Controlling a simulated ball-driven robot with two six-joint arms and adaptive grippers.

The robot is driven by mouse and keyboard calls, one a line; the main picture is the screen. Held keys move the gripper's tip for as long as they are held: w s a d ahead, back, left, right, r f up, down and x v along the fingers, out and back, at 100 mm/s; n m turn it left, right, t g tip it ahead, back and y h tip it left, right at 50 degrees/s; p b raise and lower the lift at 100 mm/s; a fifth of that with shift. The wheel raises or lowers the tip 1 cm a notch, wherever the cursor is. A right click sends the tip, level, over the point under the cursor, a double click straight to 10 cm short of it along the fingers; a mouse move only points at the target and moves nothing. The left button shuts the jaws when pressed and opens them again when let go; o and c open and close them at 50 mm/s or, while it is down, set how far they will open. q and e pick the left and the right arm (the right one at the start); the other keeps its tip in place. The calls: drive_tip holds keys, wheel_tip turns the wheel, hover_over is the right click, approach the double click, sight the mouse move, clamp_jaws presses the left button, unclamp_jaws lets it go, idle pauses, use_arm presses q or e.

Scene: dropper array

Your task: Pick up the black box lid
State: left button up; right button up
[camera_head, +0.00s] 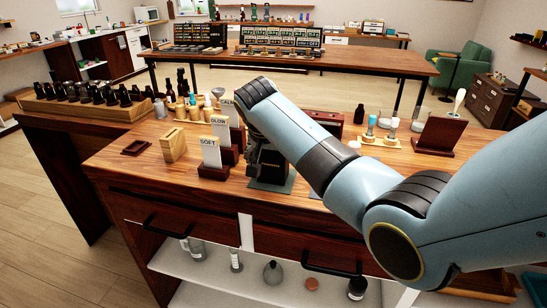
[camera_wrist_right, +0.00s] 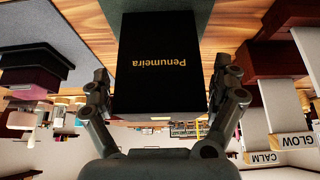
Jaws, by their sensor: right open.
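The black box (camera_wrist_right: 160,62) fills the middle of the right wrist view, with gold lettering "Penumeira" upside down on the face toward the camera. I cannot make out the seam between lid and body. My right gripper (camera_wrist_right: 162,82) is open, with one finger on each side of the box; I see no firm grip. My left gripper is not in view.
Cards on dark stands, "SOFT" (camera_head: 211,152) and "GLOW" (camera_head: 220,128), stand close left of the box. A wooden block (camera_head: 173,146) and a small dark tray (camera_head: 137,148) are farther left.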

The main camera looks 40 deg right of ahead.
drive_tip(key=shift+w+d+f, duration=0.15)
drive_tip(key=shift+f, duration=0.3)
drive_tip(key=shift+c, duration=0.4)
drive_tip(key=c, duration=0.9)
drive_tip(key=shift+c, duration=0.2)
